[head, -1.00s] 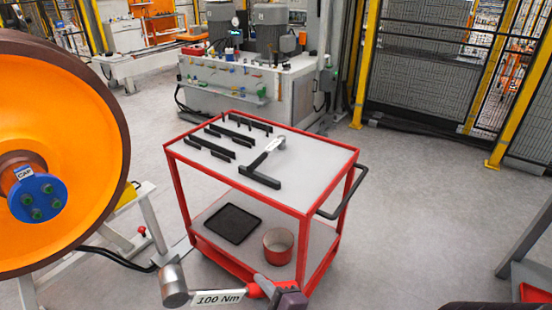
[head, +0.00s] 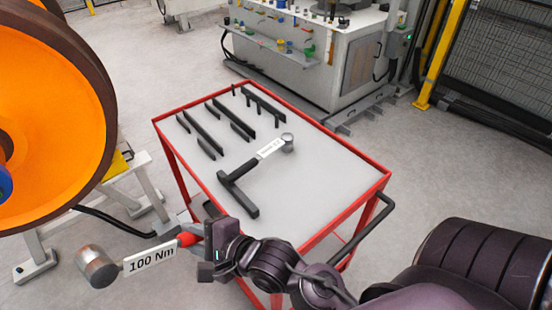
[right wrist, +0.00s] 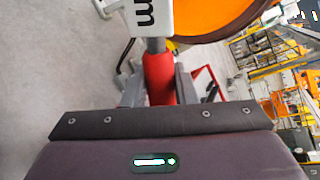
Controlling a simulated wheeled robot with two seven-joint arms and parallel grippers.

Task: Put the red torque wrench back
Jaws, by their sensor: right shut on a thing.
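The red torque wrench shows at the lower left of the head view, with a grey round head (head: 97,267), a white "100 Nm" label (head: 150,260) and a red handle (head: 188,239). My right gripper (head: 205,242) is shut on its handle and holds it clear of the floor, in front of the cart's near left side. In the right wrist view the red handle (right wrist: 158,76) runs between the fingers, with the label above. The red-edged cart (head: 325,205) has black slotted holders (head: 203,130) on its grey top. My left gripper is out of view.
Another wrench with a white label (head: 271,148) and grey head lies on the cart top, by a black angled bar (head: 238,193). The cart's right part is bare. A large orange wheel (head: 45,110) stands left. A white machine (head: 310,60) stands behind.

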